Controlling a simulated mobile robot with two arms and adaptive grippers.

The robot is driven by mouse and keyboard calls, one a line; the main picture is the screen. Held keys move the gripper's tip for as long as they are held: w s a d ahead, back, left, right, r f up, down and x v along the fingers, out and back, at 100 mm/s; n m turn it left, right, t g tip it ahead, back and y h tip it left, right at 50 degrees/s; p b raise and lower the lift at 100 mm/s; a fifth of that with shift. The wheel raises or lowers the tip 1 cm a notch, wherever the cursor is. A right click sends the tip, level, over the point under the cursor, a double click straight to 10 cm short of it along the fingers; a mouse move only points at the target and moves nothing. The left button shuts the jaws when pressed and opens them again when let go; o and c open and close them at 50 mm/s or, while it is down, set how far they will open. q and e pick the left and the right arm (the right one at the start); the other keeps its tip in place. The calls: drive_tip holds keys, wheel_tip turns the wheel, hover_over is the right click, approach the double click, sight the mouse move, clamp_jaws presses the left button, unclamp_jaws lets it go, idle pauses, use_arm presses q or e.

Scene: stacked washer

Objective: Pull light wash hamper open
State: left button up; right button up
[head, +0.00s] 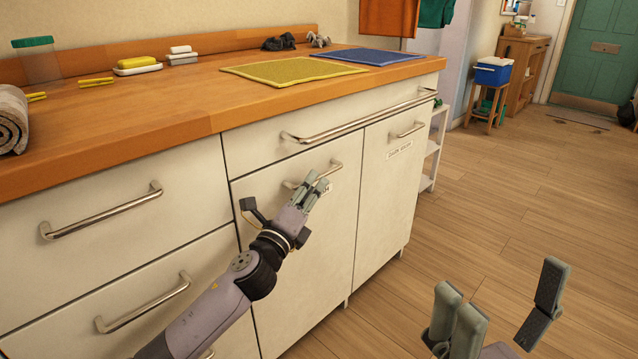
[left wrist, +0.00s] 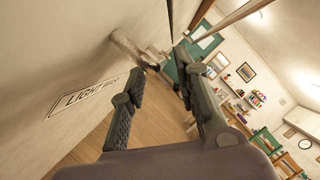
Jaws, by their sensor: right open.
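The light wash hamper front (head: 295,255) is a white panel below the counter, flush with its neighbours. Its metal bar handle (head: 325,168) is near the top; my left gripper (head: 316,187) is at it, fingertips by the bar and partly covering it and the label. In the left wrist view the "LIGHT WASH" label (left wrist: 88,95) is left of my fingers, and the handle (left wrist: 135,48) lies just ahead of the tips. The fingers stand apart there; I cannot tell whether they touch the bar. My right gripper (head: 500,300) is open and empty above the floor.
The dark wash front (head: 385,195) is to the right, with a wide drawer handle (head: 360,115) above both. Drawers with handles (head: 100,212) are at left. The counter holds yellow and blue mats (head: 367,56). The wooden floor (head: 480,220) at right is clear.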

sight(319, 177)
use_arm(q)
drive_tip(key=shift+b+x, duration=0.45)
drive_tip(key=shift+x, duration=1.7)
clamp_jaws()
